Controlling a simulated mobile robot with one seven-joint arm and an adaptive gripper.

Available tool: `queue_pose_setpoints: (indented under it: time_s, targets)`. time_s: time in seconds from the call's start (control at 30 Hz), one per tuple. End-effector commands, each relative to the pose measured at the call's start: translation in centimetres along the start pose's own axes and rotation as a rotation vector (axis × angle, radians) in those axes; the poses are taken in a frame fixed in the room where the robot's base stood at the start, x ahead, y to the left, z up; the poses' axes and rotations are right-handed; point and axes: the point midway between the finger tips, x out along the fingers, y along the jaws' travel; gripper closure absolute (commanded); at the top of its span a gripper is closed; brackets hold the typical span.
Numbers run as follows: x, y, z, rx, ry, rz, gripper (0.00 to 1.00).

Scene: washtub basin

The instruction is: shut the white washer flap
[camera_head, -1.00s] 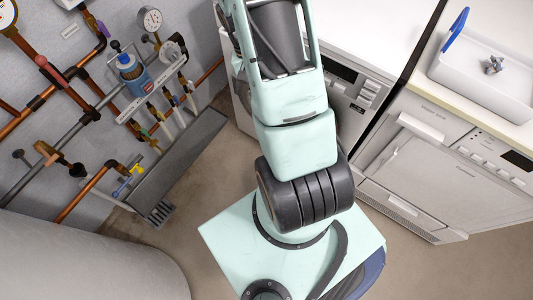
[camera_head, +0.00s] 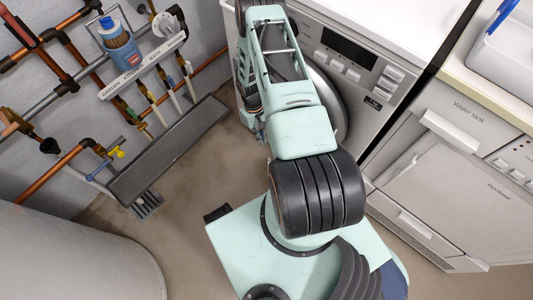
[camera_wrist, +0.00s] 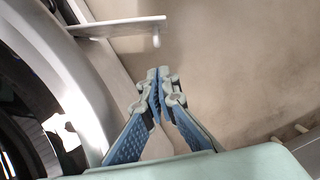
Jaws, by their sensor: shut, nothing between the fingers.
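The white washer (camera_head: 345,60) stands at top centre in the head view, its round door partly behind my arm. In the wrist view its front and the dark round door (camera_wrist: 25,110) fill the left side. A thin pale panel with a small peg, seemingly the flap (camera_wrist: 118,27), juts out from the washer front, so it looks open. My gripper (camera_wrist: 160,76) has its blue fingers together with nothing between them. Its tips appear just below the flap in the picture, with a gap. In the head view the gripper is mostly hidden by my arm beside the washer.
A second machine marked "Water tank" (camera_head: 455,185) stands at right, with a white basin (camera_head: 507,55) on top. Pipes and valves (camera_head: 150,75) line the left wall above a grey floor channel (camera_head: 170,155). A large pale cylinder (camera_head: 75,260) stands lower left. Bare floor lies between.

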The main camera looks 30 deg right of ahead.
Motion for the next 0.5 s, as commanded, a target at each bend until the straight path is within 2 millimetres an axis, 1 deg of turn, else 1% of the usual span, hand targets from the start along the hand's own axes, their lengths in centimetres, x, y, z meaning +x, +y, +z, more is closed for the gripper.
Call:
queue_pose_setpoints:
  time_s: [0.17, 0.4, 0.5]
  targets:
    - [2.1, 0.0, -0.1, -0.003, 0.005, -0.002, 1.00]
    - [6.6, 0.0, -0.1, -0.001, 0.003, -0.002, 1.00]
    - [8.2, 0.0, -0.1, -0.002, 0.005, -0.001, 1.00]
